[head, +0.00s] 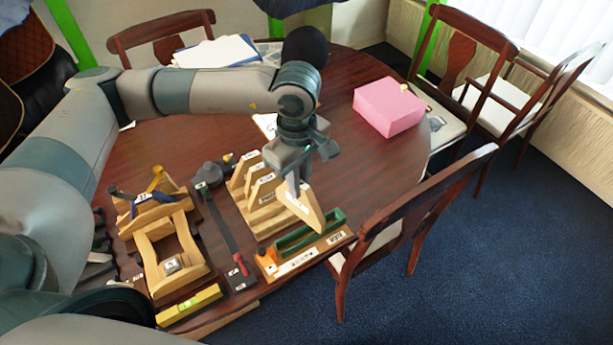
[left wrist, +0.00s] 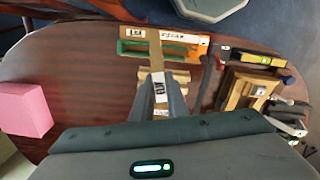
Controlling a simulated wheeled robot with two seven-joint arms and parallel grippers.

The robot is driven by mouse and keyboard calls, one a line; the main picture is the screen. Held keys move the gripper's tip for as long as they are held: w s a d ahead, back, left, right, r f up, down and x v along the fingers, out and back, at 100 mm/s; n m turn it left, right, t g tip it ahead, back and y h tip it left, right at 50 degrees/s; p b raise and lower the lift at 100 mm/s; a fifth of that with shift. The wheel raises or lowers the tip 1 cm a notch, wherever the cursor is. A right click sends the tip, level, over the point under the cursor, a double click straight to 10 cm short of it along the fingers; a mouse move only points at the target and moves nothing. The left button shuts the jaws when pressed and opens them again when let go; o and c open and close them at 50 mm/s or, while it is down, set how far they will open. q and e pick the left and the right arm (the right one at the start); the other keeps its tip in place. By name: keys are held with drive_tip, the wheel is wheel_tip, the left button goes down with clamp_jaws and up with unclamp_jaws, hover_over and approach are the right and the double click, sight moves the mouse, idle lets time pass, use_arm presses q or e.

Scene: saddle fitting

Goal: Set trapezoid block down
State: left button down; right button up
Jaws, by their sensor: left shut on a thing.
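My left gripper (head: 297,182) is shut on a light wooden trapezoid block (head: 308,211) with a white label. It holds the block tilted, at the right side of a wooden rack (head: 262,222) and just behind a green holder (head: 308,236). In the left wrist view the block (left wrist: 160,88) shows between the fingers, with the green holder (left wrist: 160,49) beyond it. Whether the block touches the rack or the holder cannot be told. Other labelled wooden pieces (head: 258,172) stand upright in the rack. My right gripper is not in view.
A wooden frame (head: 170,262), a yellow level (head: 188,306) and a strip with a red-handled tool (head: 240,265) lie left of the rack. A pink box (head: 389,107) stands at the back right. The table (head: 355,165) between box and rack is clear. A chair (head: 420,215) stands close at the right.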

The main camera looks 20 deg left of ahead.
use_arm(q)
drive_tip(key=s+a+m+b, duration=0.1)
drive_tip(key=m, duration=0.3)
drive_tip(key=a+m+b, duration=0.1)
drive_tip(key=m, duration=0.4)
drive_tip(key=s+r+m+b, duration=0.1)
drive_tip(key=m, duration=0.3)
drive_tip(key=shift+s+a+r, duration=0.1)
drive_tip(key=shift+s+a, duration=0.2)
drive_tip(key=shift+a, duration=0.1)
drive_tip(key=shift+a, duration=0.1)
